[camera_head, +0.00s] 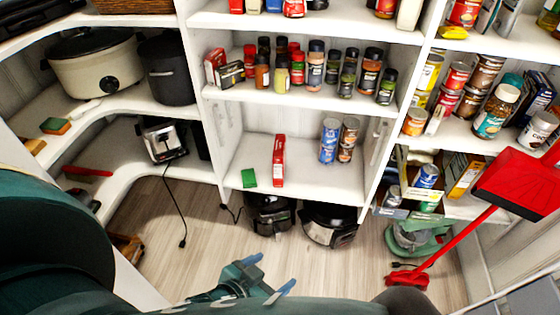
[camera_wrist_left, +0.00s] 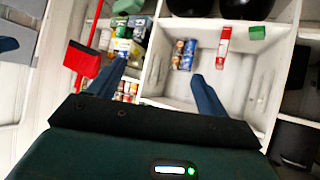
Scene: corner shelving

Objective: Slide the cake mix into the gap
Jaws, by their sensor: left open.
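A narrow red box (camera_head: 279,160), which seems to be the cake mix, stands on the lower middle shelf (camera_head: 318,176); its label is too small to read. It also shows in the left wrist view (camera_wrist_left: 224,46). A small green box (camera_head: 249,178) is to its left. Blue cans (camera_head: 329,141) and darker cans (camera_head: 347,140) are stacked to its right, with bare shelf between. My left gripper (camera_head: 268,273) is open and empty, out in front of and below this shelf. Its spread fingers also show in the left wrist view (camera_wrist_left: 158,78). My right gripper is not in view.
Spice jars (camera_head: 315,65) fill the shelf above. Black cookers (camera_head: 330,224) stand on the floor below. A red dustpan (camera_head: 516,182) with a long handle leans at the right. A toaster (camera_head: 163,140) with a hanging cord is at the left. The lower middle shelf has free room.

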